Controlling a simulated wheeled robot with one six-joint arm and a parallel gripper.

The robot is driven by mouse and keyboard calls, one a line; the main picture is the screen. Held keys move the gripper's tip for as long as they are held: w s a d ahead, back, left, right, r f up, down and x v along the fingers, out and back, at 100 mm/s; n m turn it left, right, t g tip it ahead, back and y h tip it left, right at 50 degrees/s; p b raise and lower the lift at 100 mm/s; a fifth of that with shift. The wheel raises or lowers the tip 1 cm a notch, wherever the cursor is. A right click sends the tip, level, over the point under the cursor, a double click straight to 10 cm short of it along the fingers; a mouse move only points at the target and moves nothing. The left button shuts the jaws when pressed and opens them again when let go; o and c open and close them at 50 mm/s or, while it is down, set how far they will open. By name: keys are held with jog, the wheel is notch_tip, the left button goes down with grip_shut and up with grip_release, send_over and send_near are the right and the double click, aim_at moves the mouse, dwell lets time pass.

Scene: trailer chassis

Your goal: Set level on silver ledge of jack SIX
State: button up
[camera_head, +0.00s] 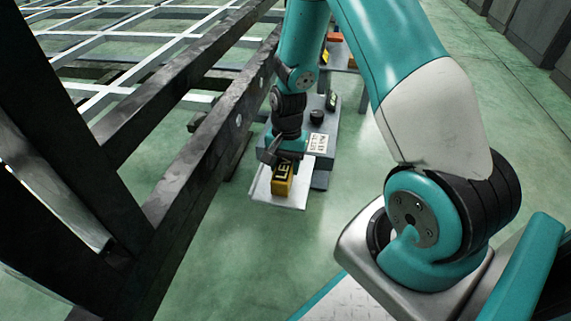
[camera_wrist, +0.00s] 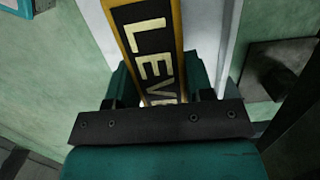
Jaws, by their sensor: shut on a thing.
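The level is a yellow block with a black label reading "LE" in the head view (camera_head: 283,184) and "LEV" in the wrist view (camera_wrist: 150,45). My gripper (camera_head: 285,158) is shut on the level from above; its fingers show on both sides of it in the wrist view (camera_wrist: 155,85). The silver ledge (camera_head: 262,192) is a flat pale plate directly under the level, at the near end of a grey jack (camera_head: 325,135). I cannot tell whether the level touches the ledge. A white sign on the jack (camera_head: 318,143) is too small to read surely.
A dark chassis beam (camera_head: 205,140) runs close along the left of the jack. White crossbars (camera_head: 150,60) lie behind it. Another jack-like unit with a yellow item (camera_head: 325,57) stands farther back. Green floor (camera_head: 350,190) is clear to the right. Grey cabinets (camera_head: 535,35) stand at top right.

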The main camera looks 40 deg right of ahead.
jog(key=o, duration=1.1)
notch_tip(320, 180, up, 12)
jog(key=w+d+p, duration=0.1)
jog(key=p, duration=0.7)
jog(key=a+r+n, duration=0.4)
jog(key=a+r, duration=0.2)
jog(key=r, duration=0.2)
jog(key=s+a+r+n+y, duration=0.1)
jog(key=s+a+r+n, duration=0.5)
jog(key=s, duration=0.3)
jog(key=s+a+r+n+t+y, duration=0.1)
jog(key=s+a+r+n, duration=0.6)
jog(key=s+a+r, duration=0.1)
jog(key=shift+s+a+r+n+y, duration=0.2)
jog(key=shift+s+a+n+y, duration=0.15)
jog(key=shift+s, duration=0.4)
jog(key=shift+r, duration=0.1)
